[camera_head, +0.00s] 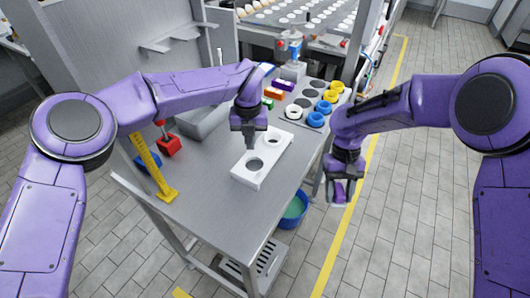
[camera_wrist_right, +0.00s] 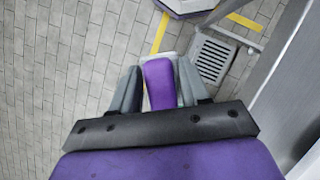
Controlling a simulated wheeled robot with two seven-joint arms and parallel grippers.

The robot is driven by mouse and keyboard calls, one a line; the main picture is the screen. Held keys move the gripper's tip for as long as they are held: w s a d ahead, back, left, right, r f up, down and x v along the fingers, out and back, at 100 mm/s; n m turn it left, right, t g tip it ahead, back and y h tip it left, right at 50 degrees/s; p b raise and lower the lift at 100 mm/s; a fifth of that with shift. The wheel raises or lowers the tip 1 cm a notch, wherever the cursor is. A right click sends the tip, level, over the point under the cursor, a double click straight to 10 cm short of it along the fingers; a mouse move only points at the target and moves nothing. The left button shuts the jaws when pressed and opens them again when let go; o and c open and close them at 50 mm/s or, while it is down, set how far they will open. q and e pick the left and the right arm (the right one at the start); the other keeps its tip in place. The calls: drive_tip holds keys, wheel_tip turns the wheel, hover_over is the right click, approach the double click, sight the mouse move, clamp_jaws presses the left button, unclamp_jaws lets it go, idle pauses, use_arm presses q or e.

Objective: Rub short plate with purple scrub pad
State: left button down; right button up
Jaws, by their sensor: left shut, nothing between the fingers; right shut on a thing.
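A white rectangular plate with two round openings (camera_head: 264,154) lies on the grey metal table; I take it as the short plate. My left gripper (camera_head: 250,142) is shut and empty, pointing down over the plate's back left side. Whether it touches the plate I cannot tell. My right gripper (camera_head: 342,188) is shut on the purple scrub pad (camera_head: 338,192), out past the table's right edge and above the floor. In the right wrist view the pad (camera_wrist_right: 160,84) sits between the two grey fingers, with a pale part showing at its far end.
Yellow, blue and white rings (camera_head: 317,119) stand at the table's back right, near small coloured blocks (camera_head: 277,94). A red-based object (camera_head: 169,146) and a yellow upright bracket (camera_head: 150,170) are at the left. A blue bucket (camera_head: 294,208) is below the right edge. The table's front is clear.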

use_arm(q)
drive_tip(key=shift+f+b, duration=0.45)
drive_tip(key=shift+f, duration=0.4)
use_arm(e)
drive_tip(key=shift+f, duration=0.5)
